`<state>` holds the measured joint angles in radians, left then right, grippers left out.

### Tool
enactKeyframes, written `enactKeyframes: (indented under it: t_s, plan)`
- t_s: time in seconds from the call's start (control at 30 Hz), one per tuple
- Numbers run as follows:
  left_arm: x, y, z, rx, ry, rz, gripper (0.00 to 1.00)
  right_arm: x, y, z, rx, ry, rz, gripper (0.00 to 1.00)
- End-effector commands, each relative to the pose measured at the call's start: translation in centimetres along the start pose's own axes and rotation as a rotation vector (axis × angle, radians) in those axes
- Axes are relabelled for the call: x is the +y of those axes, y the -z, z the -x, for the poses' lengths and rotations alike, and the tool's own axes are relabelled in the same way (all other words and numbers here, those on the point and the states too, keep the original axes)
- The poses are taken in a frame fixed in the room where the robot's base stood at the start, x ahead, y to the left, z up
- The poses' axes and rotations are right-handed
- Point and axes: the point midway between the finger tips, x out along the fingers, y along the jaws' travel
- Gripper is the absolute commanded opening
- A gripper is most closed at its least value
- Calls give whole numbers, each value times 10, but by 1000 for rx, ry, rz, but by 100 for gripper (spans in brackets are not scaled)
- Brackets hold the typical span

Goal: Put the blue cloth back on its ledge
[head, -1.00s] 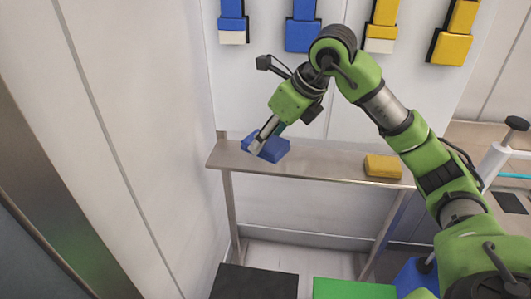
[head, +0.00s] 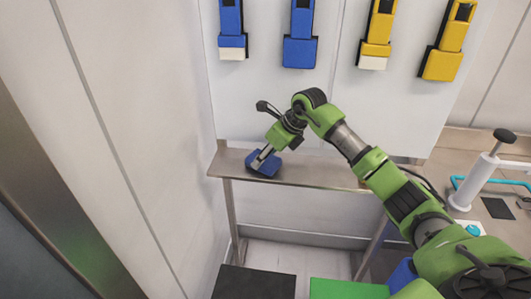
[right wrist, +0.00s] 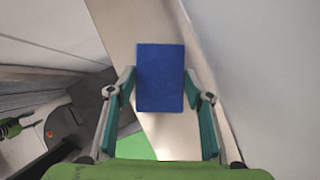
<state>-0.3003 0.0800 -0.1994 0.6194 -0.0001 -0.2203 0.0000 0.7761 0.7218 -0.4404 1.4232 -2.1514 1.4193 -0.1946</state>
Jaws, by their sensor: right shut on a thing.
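The blue cloth (head: 263,164) is a folded block at the left part of the steel ledge (head: 310,173). It looks at or just above the ledge top; I cannot tell whether it touches. My right gripper (head: 261,157) reaches down from the right and is shut on the cloth. In the right wrist view the cloth (right wrist: 160,78) sits between the two fingertips, over the pale ledge strip. My left gripper is not in view.
Blue tools (head: 299,50) and yellow tools (head: 441,64) hang on the wall panel above the ledge. A black mat (head: 254,283) and a green mat (head: 347,289) lie below. A side wall closes off the left. A white pump-like handle (head: 478,180) stands at the right.

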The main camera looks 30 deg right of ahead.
Motion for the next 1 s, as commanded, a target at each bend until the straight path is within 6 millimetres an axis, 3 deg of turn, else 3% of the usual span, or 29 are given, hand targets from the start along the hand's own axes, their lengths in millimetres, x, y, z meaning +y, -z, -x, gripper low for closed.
enactKeyframes:
  t_s: [0.37, 0.4, 0.47, 0.87, 1.0]
  plan:
    - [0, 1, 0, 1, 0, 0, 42, 0, 3, -5, -2, 1, 1, 27]
    - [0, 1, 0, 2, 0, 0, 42, 0, 3, -5, -2, 1, 0, 52]
    - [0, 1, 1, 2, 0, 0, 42, 0, 3, -5, -1, 1, 0, 65]
    - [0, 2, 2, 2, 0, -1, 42, 0, 1, -1, -2, 1, 0, 65]
    - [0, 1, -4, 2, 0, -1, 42, -2, 2, 16, -4, 5, 1, 65]
